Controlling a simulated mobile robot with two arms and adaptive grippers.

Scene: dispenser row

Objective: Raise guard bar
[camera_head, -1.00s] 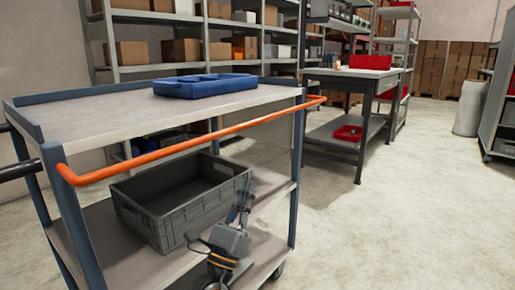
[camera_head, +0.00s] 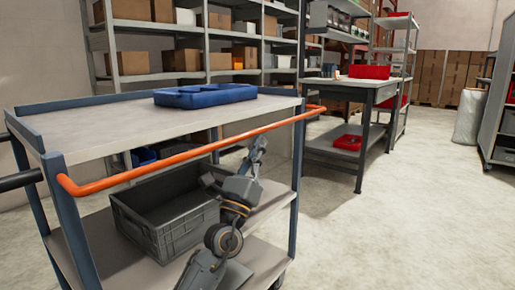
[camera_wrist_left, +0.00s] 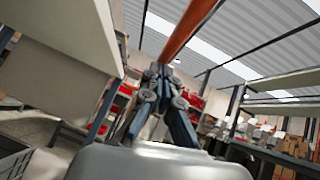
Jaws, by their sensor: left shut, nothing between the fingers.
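The orange guard bar (camera_head: 190,154) runs along the near side of a blue-framed cart, low against the top shelf's edge. My left gripper (camera_head: 260,141) points upward with its tips just under the bar's right half in the head view. In the left wrist view the shut, empty fingers (camera_wrist_left: 160,70) point at the underside of the orange bar (camera_wrist_left: 189,29), which passes above them. Whether the tips touch the bar I cannot tell. My right gripper is not in view.
A blue tray (camera_head: 205,96) lies on the cart's top shelf (camera_head: 110,126). A grey crate (camera_head: 160,228) stands on the shelf below, beside my left arm. A workbench (camera_head: 345,94) with red bins stands behind to the right. The floor (camera_head: 410,220) right of the cart is clear.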

